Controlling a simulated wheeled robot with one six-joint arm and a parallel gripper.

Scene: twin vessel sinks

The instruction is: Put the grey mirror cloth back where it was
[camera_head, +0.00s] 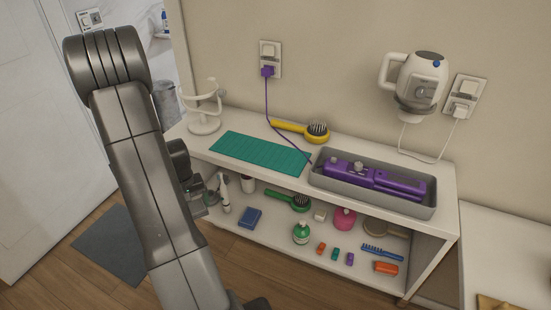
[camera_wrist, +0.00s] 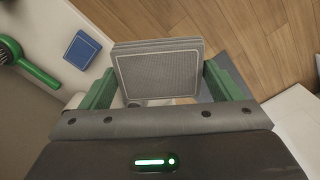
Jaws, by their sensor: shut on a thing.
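The grey mirror cloth (camera_wrist: 158,75) is a flat, folded stack with a pale border line in the wrist view. My gripper (camera_wrist: 160,82) is shut on it, with a green finger at each side edge. The cloth is held up over the wood floor, beside the left end of the lower shelf (camera_wrist: 30,95). In the head view, my gripper is mostly hidden behind my arm, near the shelf's left end, and I cannot make out the cloth clearly.
The counter (camera_head: 205,152) holds a white stand (camera_head: 204,122), teal mat (camera_head: 262,153), yellow brush (camera_head: 290,127) and grey tray (camera_head: 330,184) with a purple tool (camera_head: 400,182). Below are a blue folded item (camera_head: 250,217), green brush (camera_head: 290,200), green bottle (camera_head: 301,233) and several small things.

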